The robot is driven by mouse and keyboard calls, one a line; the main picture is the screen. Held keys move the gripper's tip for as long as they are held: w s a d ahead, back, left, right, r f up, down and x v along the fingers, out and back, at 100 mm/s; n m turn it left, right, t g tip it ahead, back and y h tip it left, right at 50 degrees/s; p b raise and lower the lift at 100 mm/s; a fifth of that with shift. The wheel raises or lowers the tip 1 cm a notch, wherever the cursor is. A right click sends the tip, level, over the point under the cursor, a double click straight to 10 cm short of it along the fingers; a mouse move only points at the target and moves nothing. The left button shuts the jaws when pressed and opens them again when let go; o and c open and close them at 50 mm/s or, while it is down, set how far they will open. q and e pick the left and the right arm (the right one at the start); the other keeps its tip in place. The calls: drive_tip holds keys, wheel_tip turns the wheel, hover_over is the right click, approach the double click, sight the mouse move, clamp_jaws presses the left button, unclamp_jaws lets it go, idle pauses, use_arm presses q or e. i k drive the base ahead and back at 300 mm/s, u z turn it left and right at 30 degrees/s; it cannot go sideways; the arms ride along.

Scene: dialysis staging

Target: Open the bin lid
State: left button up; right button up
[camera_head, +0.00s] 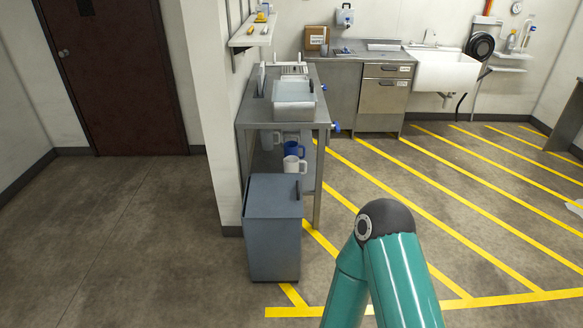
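The bin (273,250) is a grey-blue box standing on the floor in the middle of the view, at the near end of a metal table. Its lid (270,197) is a flat grey-blue panel that lies shut on top. A small dark upright piece, perhaps a handle, shows at the lid's right edge. Neither of my grippers is in view. Only a teal arm of mine with a dark joint cap shows at the bottom, right of the bin and apart from it in the picture.
The metal table (318,112) behind the bin carries a grey tub (294,111), with white and blue mugs on its lower shelf. A wall (209,110) stands left of the table. Open floor lies left of the bin; yellow-striped floor lies right. A sink (447,72) is at the back.

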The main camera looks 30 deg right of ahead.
sight(276, 195)
drive_tip(key=z, duration=0.15)
drive_tip(key=i, duration=1.5)
drive_tip(key=z, duration=0.45)
drive_tip(key=i, duration=0.95)
drive_tip(key=z, duration=0.15)
